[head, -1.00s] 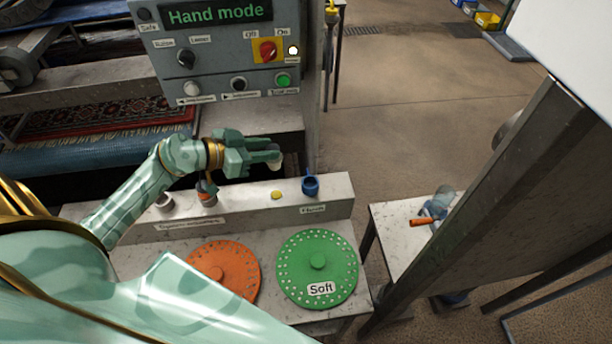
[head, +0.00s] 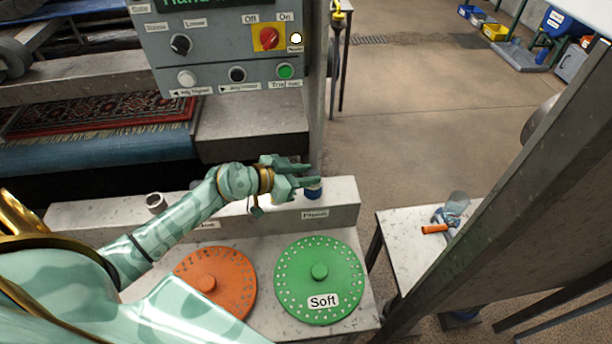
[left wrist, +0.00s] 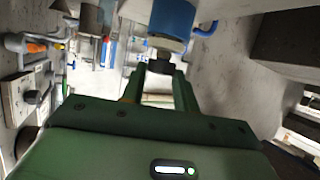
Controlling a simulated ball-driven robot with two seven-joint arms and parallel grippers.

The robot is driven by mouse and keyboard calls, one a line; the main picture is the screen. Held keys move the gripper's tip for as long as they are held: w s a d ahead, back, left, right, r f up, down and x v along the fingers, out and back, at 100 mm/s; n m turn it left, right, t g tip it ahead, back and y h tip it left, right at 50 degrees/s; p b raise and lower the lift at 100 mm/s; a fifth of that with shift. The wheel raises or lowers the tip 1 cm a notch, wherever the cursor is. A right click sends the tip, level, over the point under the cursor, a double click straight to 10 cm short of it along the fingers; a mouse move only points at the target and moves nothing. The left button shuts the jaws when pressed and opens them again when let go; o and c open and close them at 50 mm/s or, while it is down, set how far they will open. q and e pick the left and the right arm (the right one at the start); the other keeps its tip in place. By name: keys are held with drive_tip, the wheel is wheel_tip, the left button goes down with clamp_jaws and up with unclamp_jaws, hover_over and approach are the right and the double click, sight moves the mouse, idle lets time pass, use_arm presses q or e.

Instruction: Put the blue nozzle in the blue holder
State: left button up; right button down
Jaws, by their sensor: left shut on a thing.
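The blue holder (head: 313,193) stands on the pale ledge near its right end. My left gripper (head: 297,182) reaches in from the left, right at the holder's top, and covers part of it. In the left wrist view my left gripper (left wrist: 160,70) is shut on a small dark part at its fingertips. A pale collar and a blue cylinder (left wrist: 172,20) show just beyond, with a blue hook at the side. I take the held piece for the blue nozzle; where nozzle ends and holder begins I cannot tell. My right gripper is out of view.
The pale ledge (head: 345,212) also bears a white cup (head: 155,203). In front lie an orange disc (head: 232,283) and a green disc (head: 340,262) marked Soft. The control panel (head: 212,50) stands behind. A side table (head: 402,245) at right holds an orange-handled tool (head: 434,229).

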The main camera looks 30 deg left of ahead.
use_arm(q)
drive_tip(key=o, duration=1.1)
drive_tip(key=shift+r, duration=0.1)
drive_tip(key=p+v, duration=0.3)
drive_tip(key=v, duration=0.9)
